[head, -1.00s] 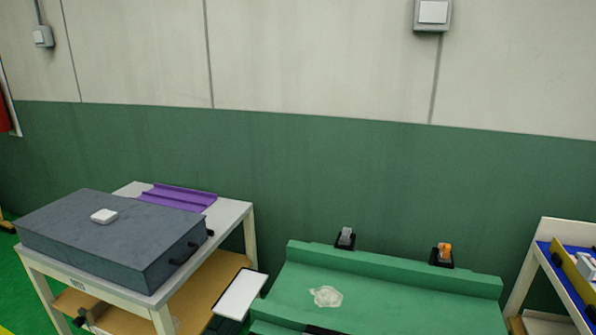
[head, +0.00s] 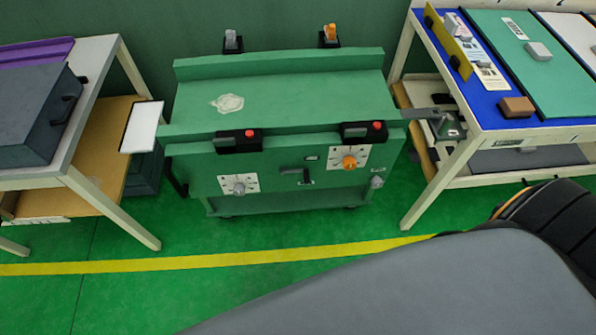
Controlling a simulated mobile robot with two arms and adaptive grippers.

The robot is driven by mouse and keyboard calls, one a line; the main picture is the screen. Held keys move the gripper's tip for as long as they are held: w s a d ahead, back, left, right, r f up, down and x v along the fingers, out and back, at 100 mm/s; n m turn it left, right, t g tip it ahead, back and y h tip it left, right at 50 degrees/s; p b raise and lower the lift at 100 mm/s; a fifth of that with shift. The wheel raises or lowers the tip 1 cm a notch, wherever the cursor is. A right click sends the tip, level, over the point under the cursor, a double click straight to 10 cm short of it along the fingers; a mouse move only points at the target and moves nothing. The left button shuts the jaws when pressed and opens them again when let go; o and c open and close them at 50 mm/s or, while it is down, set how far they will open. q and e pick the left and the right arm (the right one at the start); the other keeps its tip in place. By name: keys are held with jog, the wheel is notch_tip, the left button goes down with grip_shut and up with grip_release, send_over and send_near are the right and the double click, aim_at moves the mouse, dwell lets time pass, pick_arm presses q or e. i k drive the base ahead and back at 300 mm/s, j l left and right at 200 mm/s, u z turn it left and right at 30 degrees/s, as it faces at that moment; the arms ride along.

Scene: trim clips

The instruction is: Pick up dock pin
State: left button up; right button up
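I cannot tell for certain which piece is the dock pin. On the green cart's back ledge, a small grey piece (head: 231,39) and a small orange piece (head: 330,33) stand in black holders. The cart's front panel has a grey knob (head: 239,188), an orange knob (head: 349,162) and a dark grey handle (head: 297,171). A small grey fitting (head: 377,181) is at the panel's right edge. A grey-green bracket (head: 446,125) with a metal plate juts from the right table towards the cart. Neither of my grippers is in view.
The green cart (head: 300,88) stands between a left table with a dark grey case (head: 35,115) and a right table with a blue top (head: 487,110). Two black boxes with red buttons (head: 238,141) line its front edge. Green floor (head: 200,290) with a yellow line is clear in front.

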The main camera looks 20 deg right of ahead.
aim_at(448, 122)
jog(key=z, duration=1.9)
